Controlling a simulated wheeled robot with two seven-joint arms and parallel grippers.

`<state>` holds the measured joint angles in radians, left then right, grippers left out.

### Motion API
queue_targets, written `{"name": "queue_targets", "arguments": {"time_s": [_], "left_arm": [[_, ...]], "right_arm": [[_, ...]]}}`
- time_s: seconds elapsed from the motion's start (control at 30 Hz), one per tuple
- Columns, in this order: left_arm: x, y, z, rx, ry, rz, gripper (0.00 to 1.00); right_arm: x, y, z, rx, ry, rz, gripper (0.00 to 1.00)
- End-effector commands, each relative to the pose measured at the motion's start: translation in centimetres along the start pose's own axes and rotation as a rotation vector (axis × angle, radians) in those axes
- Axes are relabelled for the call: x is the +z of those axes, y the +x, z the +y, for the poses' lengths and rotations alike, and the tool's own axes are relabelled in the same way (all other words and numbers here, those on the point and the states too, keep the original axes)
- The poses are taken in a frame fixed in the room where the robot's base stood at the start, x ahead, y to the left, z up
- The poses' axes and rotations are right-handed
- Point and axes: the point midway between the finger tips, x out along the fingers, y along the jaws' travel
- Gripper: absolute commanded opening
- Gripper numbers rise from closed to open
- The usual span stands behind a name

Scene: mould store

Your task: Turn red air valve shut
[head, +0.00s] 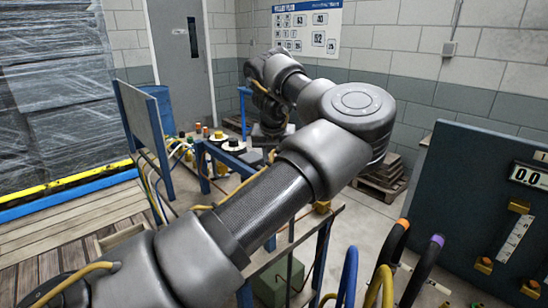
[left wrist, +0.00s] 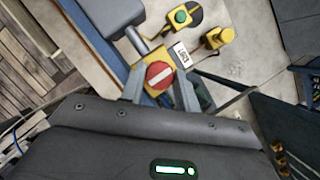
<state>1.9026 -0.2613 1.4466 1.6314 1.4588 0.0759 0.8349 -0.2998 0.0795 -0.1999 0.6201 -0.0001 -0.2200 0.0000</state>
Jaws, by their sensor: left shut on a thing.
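The red air valve (left wrist: 160,75) shows in the left wrist view as a round red knob with a white bar across it, on a yellow body. The bar slants slightly, rising to the right in that picture. My left gripper (left wrist: 161,91) has one finger on each side of the valve and is shut on it. In the head view my left arm reaches across the middle, and its hand (head: 270,132) is at the far bench. I cannot make out the valve there; the arm and hand block that spot. My right gripper is in neither view.
Coloured hoses (head: 385,275) and a dark display cabinet (head: 480,205) are at right. Pallets (head: 383,175) lie behind.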

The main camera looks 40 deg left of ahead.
Motion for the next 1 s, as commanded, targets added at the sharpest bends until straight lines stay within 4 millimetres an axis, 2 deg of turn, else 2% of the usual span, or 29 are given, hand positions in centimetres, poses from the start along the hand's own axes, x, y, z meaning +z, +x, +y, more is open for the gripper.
{"name": "queue_targets", "arguments": {"time_s": [0.27,0.3,0.43,0.77,0.87,1.0], "left_arm": [[0.0,0.0,0.0,-0.001,0.001,0.000,0.08],[0.0,0.0,0.0,-0.001,0.001,0.000,0.35],[0.0,0.0,0.0,0.000,0.001,0.000,0.52],[0.0,-0.2,0.0,-0.001,0.000,-0.001,0.53],[0.1,-1.2,-0.1,-0.003,-0.001,-0.004,0.53],[0.1,-3.8,-0.1,-0.004,-0.001,-0.005,0.53]], "right_arm": [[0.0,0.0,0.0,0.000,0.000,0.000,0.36],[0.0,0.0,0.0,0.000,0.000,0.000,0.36],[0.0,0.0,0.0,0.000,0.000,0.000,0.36],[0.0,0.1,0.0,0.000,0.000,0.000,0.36],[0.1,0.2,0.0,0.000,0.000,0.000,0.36],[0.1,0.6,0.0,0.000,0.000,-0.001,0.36]]}}
